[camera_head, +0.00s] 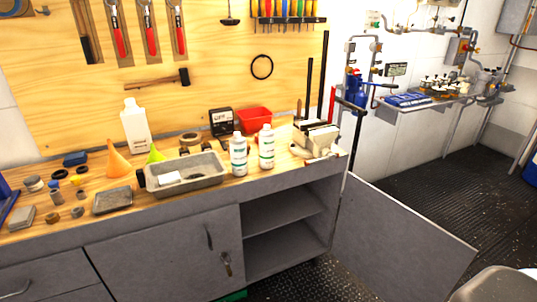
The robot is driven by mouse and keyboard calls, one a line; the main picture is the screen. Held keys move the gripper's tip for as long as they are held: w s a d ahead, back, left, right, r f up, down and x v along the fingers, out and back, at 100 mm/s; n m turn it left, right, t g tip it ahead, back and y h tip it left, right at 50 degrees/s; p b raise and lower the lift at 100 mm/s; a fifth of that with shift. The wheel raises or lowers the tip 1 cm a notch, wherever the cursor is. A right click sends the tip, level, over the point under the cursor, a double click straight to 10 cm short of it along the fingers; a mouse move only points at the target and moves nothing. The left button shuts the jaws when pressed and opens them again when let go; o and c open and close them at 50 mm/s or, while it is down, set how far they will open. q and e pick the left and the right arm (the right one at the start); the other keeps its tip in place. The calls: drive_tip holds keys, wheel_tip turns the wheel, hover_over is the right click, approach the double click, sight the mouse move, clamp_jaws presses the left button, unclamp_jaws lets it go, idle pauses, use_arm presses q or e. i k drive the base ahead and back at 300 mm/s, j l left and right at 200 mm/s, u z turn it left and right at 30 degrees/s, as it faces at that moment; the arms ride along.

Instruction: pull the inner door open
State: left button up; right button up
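A grey workbench cabinet stands along the wall. One grey door (150,262) is closed, with a dark handle (209,237) near its right edge and keys (226,263) hanging below it. To its right is an open compartment with a shelf (280,222), which looks empty. A second grey door (395,243) is swung wide open to the right of that compartment. I cannot tell for sure which of the two is the inner door. Neither of my grippers is in view.
The wooden worktop holds a grey tray (185,175), two white bottles (239,155), a vise (316,137) and an orange funnel (117,162). Dark riveted floor (440,185) is clear at right. A pale rounded object (495,285) shows at the lower right corner.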

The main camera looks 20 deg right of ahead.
sight(185, 260)
drive_tip(key=k+l, duration=0.1)
drive_tip(key=l, duration=0.5)
drive_tip(key=k+l, duration=0.1)
drive_tip(key=l, duration=0.45)
drive_tip(key=k+l, duration=0.1)
drive_tip(key=l, duration=0.5)
